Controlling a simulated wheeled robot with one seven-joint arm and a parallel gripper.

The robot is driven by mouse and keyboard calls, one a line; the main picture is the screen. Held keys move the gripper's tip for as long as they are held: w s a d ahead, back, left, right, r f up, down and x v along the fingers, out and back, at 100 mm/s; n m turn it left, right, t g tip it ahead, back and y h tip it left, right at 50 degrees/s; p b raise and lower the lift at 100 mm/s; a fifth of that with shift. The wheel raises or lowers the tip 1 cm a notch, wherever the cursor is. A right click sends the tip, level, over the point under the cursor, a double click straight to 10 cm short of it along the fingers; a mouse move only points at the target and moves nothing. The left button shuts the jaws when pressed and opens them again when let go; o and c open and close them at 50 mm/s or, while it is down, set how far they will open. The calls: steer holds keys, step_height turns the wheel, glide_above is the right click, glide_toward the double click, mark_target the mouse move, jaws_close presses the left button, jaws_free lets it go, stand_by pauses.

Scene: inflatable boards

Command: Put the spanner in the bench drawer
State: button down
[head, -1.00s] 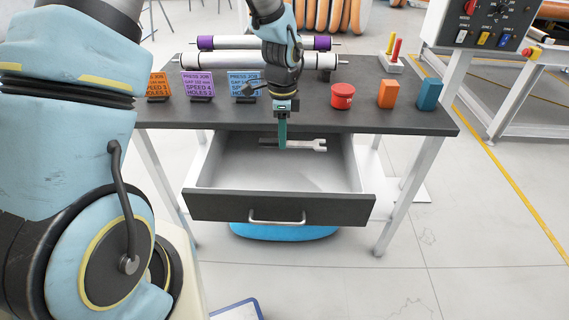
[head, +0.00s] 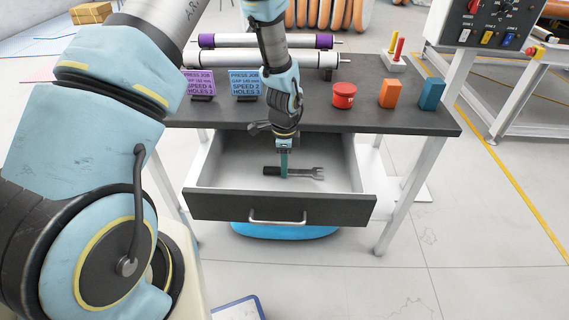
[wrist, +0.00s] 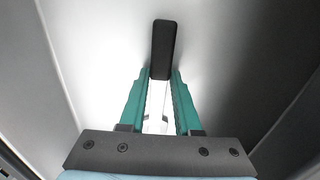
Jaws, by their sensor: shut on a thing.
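The spanner (head: 308,173) has a dark handle and a grey open-ended head, which points right in the head view. My gripper (head: 284,172) reaches down inside the open bench drawer (head: 340,207) and is shut on the spanner, which lies level between the teal fingers. In the wrist view the dark handle (wrist: 163,48) sticks out beyond my gripper (wrist: 159,85), and a pale part of the spanner shows between the fingers. The spanner is low in the drawer; I cannot tell whether it touches the floor of it.
The bench top (head: 320,115) overhangs the back of the drawer, close to my arm. On it stand a red tub (head: 344,95), an orange block (head: 393,93), a blue block (head: 431,93), job cards (head: 245,84) and rollers (head: 225,58). The drawer's floor is otherwise clear.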

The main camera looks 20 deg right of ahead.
steer(key=shift+f, duration=0.1)
steer(key=c, duration=0.6)
jaws_free()
step_height(320, 180, up, 12)
steer(key=b, duration=0.2)
steer(key=w+a+r+n, duration=0.1)
steer(key=a+r+n, duration=0.25)
steer(key=a, duration=0.35)
steer(key=w+a+r+n, duration=0.1)
steer(key=a+r+n, duration=0.1)
steer(key=a+n, duration=0.35)
steer(key=s+a+r+n, duration=0.2)
steer(key=a+n, duration=0.4)
steer(key=a, duration=0.3)
steer(key=s+a+r+n+t, duration=0.1)
steer(key=s+a+r+n, duration=0.2)
steer(key=a+n, duration=0.4)
steer(key=shift+s+a+t, duration=0.3)
steer(key=shift+s+a, duration=0.25)
steer(key=shift+a, duration=0.3)
